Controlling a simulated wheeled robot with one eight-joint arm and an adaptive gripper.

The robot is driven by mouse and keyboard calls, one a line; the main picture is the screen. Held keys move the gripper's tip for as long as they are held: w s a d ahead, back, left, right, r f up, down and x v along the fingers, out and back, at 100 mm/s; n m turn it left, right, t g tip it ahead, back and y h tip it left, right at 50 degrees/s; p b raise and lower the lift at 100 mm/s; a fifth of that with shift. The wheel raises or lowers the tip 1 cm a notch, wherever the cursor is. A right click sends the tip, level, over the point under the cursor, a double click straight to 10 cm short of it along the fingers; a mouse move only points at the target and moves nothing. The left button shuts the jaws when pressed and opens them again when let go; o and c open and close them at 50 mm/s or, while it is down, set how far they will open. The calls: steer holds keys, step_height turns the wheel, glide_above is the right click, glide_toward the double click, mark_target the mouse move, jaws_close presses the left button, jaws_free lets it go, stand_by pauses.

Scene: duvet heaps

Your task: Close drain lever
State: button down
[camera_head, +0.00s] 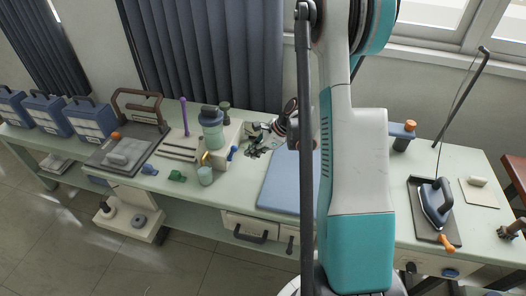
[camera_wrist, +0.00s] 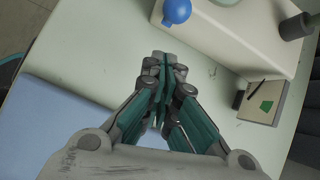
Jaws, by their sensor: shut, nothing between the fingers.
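My gripper (camera_wrist: 163,62) is shut and empty, its fingers together above the pale green bench top. It also shows in the head view (camera_head: 258,146), just right of a cream box (camera_head: 226,138). A blue lever-like knob (camera_head: 232,153) is on the front right side of the box. A blue round knob (camera_wrist: 177,11) is at the top of the wrist view, on the edge of the cream box (camera_wrist: 225,45), apart from my fingers. I cannot tell for sure which part is the drain lever, or whether it is open or closed.
A blue mat (camera_head: 282,182) lies right of my gripper. An iron (camera_head: 436,203) stands at the right, and a press (camera_head: 128,140) stands at the left.

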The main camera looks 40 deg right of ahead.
mark_target(233, 153)
steer(key=shift+w+a+r, duration=0.3)
steer(key=shift+a, duration=0.15)
steer(key=shift+w+a+r, duration=0.25)
steer(key=shift+a, duration=0.2)
steer(key=shift+w+a+r+g+h, duration=0.3)
steer(key=shift+w+a+r+g, duration=0.1)
steer(key=shift+w+a+r, duration=0.1)
